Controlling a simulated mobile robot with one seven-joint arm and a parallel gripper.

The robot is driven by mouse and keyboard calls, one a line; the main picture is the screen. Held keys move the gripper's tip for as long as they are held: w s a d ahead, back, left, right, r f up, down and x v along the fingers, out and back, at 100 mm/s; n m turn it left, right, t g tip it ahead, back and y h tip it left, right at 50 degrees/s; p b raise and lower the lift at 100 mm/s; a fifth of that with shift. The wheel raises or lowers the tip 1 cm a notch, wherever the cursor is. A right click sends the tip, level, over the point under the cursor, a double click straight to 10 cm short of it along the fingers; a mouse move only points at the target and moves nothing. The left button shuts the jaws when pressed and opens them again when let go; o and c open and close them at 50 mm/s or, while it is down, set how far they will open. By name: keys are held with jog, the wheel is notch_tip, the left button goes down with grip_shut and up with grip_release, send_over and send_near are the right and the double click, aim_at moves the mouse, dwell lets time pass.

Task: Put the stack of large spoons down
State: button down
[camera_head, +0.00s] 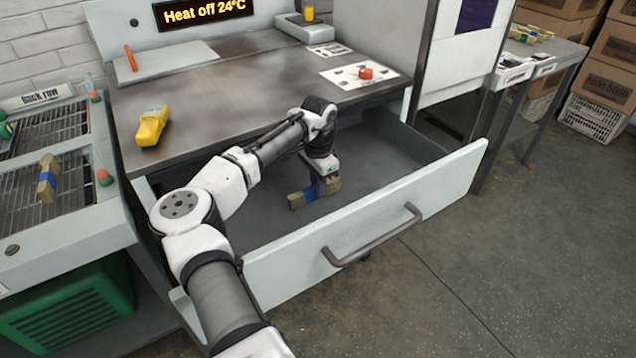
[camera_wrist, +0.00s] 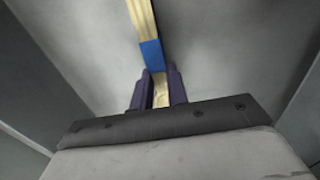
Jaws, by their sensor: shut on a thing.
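The stack of large spoons (camera_head: 297,200) is pale wood with a blue band around it. My gripper (camera_head: 318,188) is shut on the stack inside the open drawer (camera_head: 390,150). In the wrist view, the stack (camera_wrist: 143,20) runs away from between the two dark fingers of my gripper (camera_wrist: 158,90), with the blue band just beyond the fingertips. The stack is low over the grey drawer floor; I cannot tell whether it touches. My gripper hides part of the stack.
The drawer has a white front with a grey handle (camera_head: 372,236). The drawer floor around the stack is clear. Above it is a worktop (camera_head: 215,95) with a yellow device (camera_head: 152,126) and a red button (camera_head: 365,73). Racks (camera_head: 70,205) with another banded bundle (camera_head: 48,178) stand at left.

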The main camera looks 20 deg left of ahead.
jog(key=c, duration=1.4)
grip_release()
jog(key=shift+f, duration=0.1)
notch_tip(320, 180, up, 12)
jog(key=shift+r+b, duration=0.2)
jog(key=shift+b, duration=0.35)
